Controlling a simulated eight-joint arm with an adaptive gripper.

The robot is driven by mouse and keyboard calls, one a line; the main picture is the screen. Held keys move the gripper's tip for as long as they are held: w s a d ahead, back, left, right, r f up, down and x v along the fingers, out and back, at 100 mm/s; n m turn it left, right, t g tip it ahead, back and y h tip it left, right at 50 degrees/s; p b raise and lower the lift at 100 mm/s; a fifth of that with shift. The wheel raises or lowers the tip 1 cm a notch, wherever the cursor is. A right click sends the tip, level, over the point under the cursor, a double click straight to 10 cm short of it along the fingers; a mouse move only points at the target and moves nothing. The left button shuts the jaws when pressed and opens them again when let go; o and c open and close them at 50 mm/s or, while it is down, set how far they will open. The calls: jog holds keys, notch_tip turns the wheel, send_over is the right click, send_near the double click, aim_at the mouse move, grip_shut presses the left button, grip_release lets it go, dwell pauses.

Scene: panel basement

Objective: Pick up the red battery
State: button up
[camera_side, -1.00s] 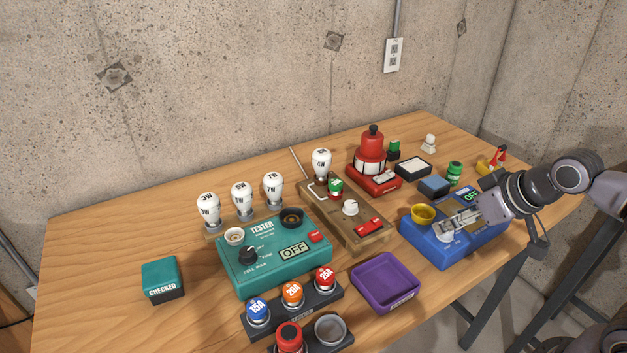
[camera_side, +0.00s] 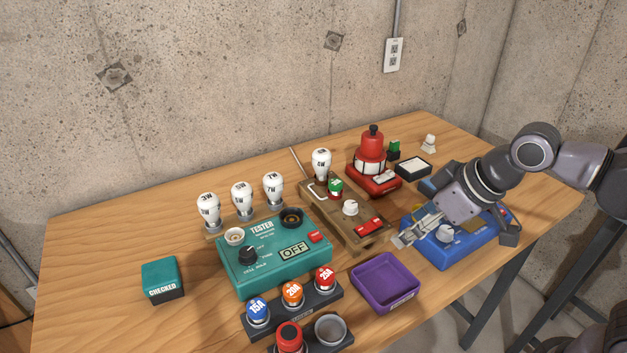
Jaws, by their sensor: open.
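A red cylinder with a dark top (camera_side: 289,337), which looks like the red battery, stands upright in a dark holder at the bottom edge of the picture. Its lower part is cut off by the frame. An empty grey round cup (camera_side: 330,329) is beside it in the same holder. My gripper (camera_side: 403,241) is open and empty. It points left and down over the left edge of the blue device (camera_side: 452,254), just above and right of the purple tray. It is well to the right of the red cylinder and apart from it.
The empty purple tray (camera_side: 384,302) lies between my gripper and the red cylinder. A rack holds blue, orange and red fuses (camera_side: 293,294). The teal tester (camera_side: 275,262) and white bulbs (camera_side: 242,199) stand behind. A wooden board (camera_side: 345,227) and red lamp (camera_side: 372,147) are farther back.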

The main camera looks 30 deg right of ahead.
jog(key=s+a+r+n+g+y, duration=0.15)
jog(key=a+n, duration=0.25)
jog(key=a, duration=0.9)
jog(key=n+g, duration=0.2)
jog(key=n, duration=0.2)
send_near(294, 332)
jog(key=f, duration=0.2)
jog(key=x, duration=0.3)
jog(key=shift+a+f, duration=0.15)
jog(key=shift+f, duration=0.2)
jog(key=shift+w+a+x, duration=0.15)
jog(key=shift+x, duration=0.9)
jog(key=shift+w+a+x, duration=0.1)
jog(key=shift+x, duration=0.95)
jog(key=shift+w+a+f, duration=0.1)
jog(key=shift+a+f, duration=0.05)
jog(key=shift+f, duration=0.25)
grip_shut()
